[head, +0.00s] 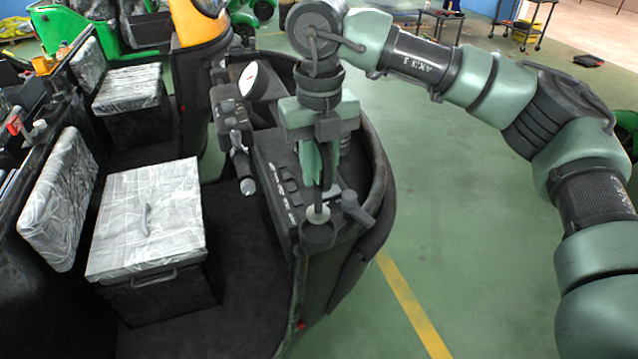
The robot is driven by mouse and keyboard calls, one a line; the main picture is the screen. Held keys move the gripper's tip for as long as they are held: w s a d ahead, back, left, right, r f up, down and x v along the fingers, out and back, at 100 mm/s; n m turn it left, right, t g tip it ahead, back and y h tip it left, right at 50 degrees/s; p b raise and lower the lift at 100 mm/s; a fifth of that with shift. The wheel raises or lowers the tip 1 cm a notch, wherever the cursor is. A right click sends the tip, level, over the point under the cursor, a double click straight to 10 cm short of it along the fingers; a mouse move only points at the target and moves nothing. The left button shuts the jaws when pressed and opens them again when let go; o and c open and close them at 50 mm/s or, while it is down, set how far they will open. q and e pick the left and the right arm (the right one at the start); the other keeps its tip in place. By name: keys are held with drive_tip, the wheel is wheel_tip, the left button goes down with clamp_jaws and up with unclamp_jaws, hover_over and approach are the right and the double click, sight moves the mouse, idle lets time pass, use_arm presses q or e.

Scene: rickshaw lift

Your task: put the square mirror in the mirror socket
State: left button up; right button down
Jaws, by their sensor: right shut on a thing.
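My right gripper (320,182) points down over the front corner of the rickshaw's dashboard. It is shut on the stem (318,198) of what looks like the square mirror. The mirror's face cannot be made out and seems edge-on or hidden by the fingers. A pale round piece (318,214) shows at the lower end of the stem. Right below it is a dark round cup, which looks like the mirror socket (318,236). The stem's end is at the cup's mouth; I cannot tell whether it is inside. My left gripper is not in view.
A dark lever (357,208) stands just right of the cup. A plastic-wrapped seat (148,215) is further left. The green floor (455,190) on the right is clear.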

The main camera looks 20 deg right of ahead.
sight(319, 212)
wheel_tip(319, 212, down, 4)
drive_tip(key=shift+r+p, duration=0.1)
drive_tip(key=shift+p, duration=0.5)
drive_tip(key=shift+f, duration=0.6)
drive_tip(key=c, duration=1.2)
unclamp_jaws()
drive_tip(key=shift+o, duration=0.2)
